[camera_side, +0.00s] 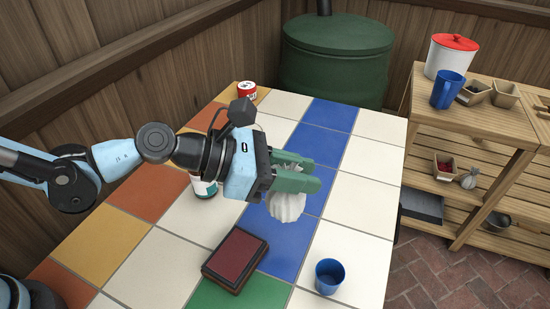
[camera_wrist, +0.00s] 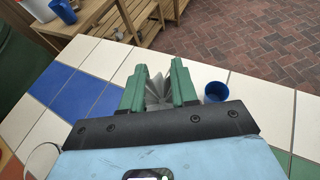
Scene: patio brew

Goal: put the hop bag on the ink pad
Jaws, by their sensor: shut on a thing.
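The hop bag (camera_side: 287,206) is a pale, gathered cloth bag. My gripper (camera_side: 300,174) is shut on it, with the bag's body hanging below the green fingers over the blue and white tiles. In the wrist view the bag's pleated cloth (camera_wrist: 158,92) shows between the fingers of my gripper (camera_wrist: 160,85). The ink pad (camera_side: 236,258) is a dark red pad in a black frame, flat on the tiled table in front of and to the left of the bag. The bag is apart from the pad. I cannot tell how high it hangs.
A blue cup (camera_side: 329,276) stands right of the ink pad; it also shows in the wrist view (camera_wrist: 216,91). A white and teal can (camera_side: 204,187) stands partly hidden behind my wrist. A red and white tin (camera_side: 247,91) stands at the table's back.

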